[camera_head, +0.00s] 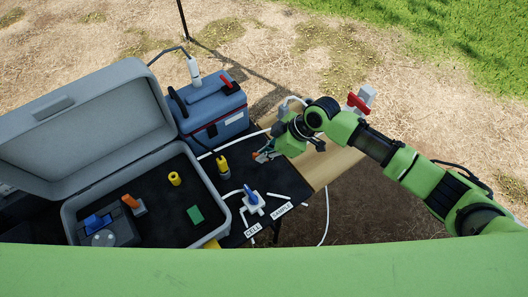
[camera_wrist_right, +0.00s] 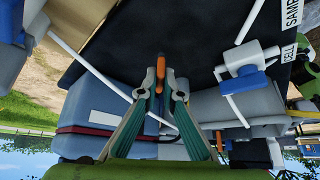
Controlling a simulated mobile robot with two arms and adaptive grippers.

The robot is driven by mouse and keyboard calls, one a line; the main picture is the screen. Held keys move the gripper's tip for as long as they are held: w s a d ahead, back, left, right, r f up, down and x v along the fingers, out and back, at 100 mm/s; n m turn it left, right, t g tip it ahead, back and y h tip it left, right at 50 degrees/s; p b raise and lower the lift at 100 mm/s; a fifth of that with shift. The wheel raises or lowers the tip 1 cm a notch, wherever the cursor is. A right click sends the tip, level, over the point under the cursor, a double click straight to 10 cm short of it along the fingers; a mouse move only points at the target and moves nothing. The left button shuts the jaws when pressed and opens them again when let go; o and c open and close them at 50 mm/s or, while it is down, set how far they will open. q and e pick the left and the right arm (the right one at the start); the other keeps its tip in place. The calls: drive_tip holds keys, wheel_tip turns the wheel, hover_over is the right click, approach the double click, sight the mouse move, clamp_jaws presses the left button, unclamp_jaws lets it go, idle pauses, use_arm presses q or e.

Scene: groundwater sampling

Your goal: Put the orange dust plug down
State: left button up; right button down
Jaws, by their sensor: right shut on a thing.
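My right gripper (camera_head: 264,154) hangs over the black table top (camera_head: 280,178), between the blue cooler box and the blue-handled valve. In the right wrist view my right gripper (camera_wrist_right: 163,88) is shut on the orange dust plug (camera_wrist_right: 161,66), which shows as a small orange piece between the fingertips. Whether the plug touches the table cannot be told. In the head view the fingers mostly hide the plug. My left gripper is not in view.
The blue cooler box (camera_head: 213,108) stands behind. An open grey case (camera_head: 70,208) is at the left. A blue-handled valve (camera_head: 251,196) sits near the CELL and SAMPLE labels (camera_head: 281,211). A yellow-topped bottle (camera_head: 222,166) stands near the case. A red-handled tap (camera_head: 358,103) is at the right.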

drive_tip(key=shift+f+b, duration=0.4)
drive_tip(key=shift+f, duration=0.2)
drive_tip(key=c, duration=2.2)
unclamp_jaws()
drive_tip(key=shift+r, duration=0.25)
drive_tip(key=v, duration=1.2)
drive_tip(key=shift+d+r, duration=0.1)
drive_tip(key=shift+r, duration=0.25)
